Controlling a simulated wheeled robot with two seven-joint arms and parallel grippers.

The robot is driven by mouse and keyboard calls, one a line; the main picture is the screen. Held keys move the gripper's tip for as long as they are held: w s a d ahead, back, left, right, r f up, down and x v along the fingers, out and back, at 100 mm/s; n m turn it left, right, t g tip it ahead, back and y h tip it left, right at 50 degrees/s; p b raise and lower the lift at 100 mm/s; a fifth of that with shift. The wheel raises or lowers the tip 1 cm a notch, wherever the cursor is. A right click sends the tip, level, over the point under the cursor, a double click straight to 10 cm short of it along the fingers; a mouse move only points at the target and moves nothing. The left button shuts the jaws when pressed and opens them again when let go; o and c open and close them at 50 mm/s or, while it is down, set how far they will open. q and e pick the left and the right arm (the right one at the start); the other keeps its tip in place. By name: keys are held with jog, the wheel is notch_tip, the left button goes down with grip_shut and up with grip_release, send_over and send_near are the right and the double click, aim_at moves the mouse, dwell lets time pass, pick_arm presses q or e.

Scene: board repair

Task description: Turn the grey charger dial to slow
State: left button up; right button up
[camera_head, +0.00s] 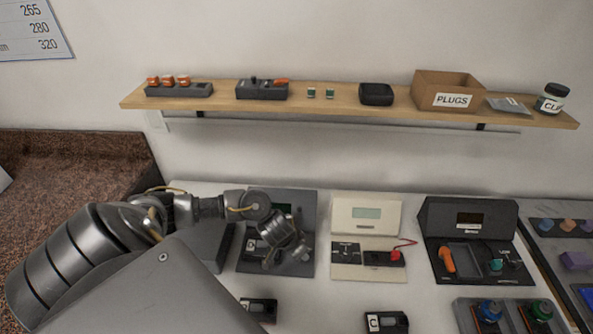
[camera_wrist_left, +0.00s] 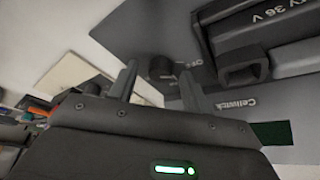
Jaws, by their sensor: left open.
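The grey charger (camera_head: 306,208) is a flat panel at the left of the row on the white bench. In the head view my left gripper (camera_head: 284,258) is over it and hides much of it, including the dial. In the left wrist view the charger (camera_wrist_left: 140,30) is close, with a black round dial (camera_wrist_left: 161,67) beside lettering that seems to begin "OF". My left gripper (camera_wrist_left: 158,80) is open, one finger on each side of the dial in that view. I cannot tell whether they touch it, or the dial's setting. My right gripper is not in view.
A black battery (camera_wrist_left: 255,35) marked 36 V is close beside the fingers. A cream charger (camera_head: 367,215) and a black charger (camera_head: 470,220) stand to the right. Loose battery packs (camera_head: 386,322) lie in front. A wooden shelf (camera_head: 340,108) with small items runs behind.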

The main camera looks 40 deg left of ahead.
pick_arm(q)
jog(key=shift+s, duration=0.2)
jog(key=shift+c, duration=0.9)
jog(key=c, duration=0.7)
jog(key=shift+a, duration=0.2)
jog(key=shift+c, duration=0.6)
jog(key=shift+d+r, duration=0.1)
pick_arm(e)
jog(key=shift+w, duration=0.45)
